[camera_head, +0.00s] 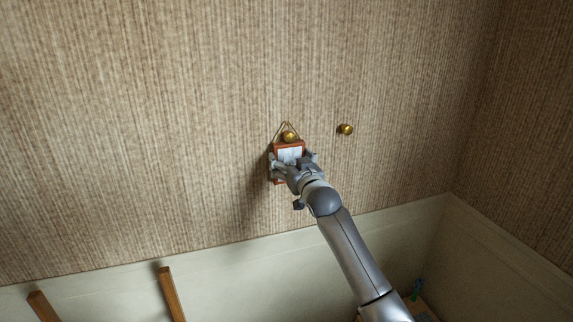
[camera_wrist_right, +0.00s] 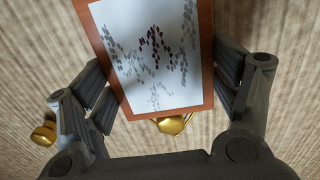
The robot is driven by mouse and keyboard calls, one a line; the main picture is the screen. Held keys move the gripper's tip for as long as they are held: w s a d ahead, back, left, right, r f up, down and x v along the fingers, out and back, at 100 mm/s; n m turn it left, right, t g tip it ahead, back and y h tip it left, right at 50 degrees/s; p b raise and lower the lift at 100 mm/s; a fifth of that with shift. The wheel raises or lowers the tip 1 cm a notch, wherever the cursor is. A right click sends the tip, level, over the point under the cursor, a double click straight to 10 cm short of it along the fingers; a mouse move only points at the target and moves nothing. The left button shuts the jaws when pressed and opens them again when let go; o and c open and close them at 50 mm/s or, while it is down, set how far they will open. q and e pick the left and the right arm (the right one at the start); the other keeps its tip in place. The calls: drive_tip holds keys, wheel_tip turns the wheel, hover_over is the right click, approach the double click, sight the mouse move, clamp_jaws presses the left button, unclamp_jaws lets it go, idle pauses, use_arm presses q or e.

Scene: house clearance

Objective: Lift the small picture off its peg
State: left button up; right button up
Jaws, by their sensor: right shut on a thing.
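The small picture (camera_head: 289,153) has a reddish-brown frame and a white sheet with dark marks. It hangs against the wall, with its cord (camera_head: 283,128) looped over a brass peg (camera_head: 290,136). In the right wrist view the picture (camera_wrist_right: 150,55) fills the space between the fingers, and the brass peg (camera_wrist_right: 174,123) shows at its edge. My right gripper (camera_head: 291,163) is shut on the picture's two sides. It hides the lower part of the picture in the head view. My left gripper is not in view.
A second brass peg (camera_head: 345,129), bare, sticks out of the wall to the right. Two wooden posts (camera_head: 172,293) rise at the lower left. A small blue-green object (camera_head: 417,287) is at the lower right, near the wall corner.

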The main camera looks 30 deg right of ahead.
drive_tip(key=shift+s+a+r, duration=0.1)
drive_tip(key=shift+s+r, duration=0.35)
drive_tip(key=shift+r, duration=0.35)
drive_tip(key=shift+s, duration=0.1)
drive_tip(key=shift+p+v, duration=0.55)
drive_tip(key=shift+v, duration=1.15)
drive_tip(key=shift+f, duration=0.3)
drive_tip(key=shift+a, duration=0.15)
drive_tip(key=shift+s+p, duration=0.2)
drive_tip(key=shift+p, duration=0.15)
drive_tip(key=p, duration=0.2)
approach(290, 156)
drive_tip(key=shift+s+a+f, duration=0.15)
drive_tip(key=shift+s, duration=0.4)
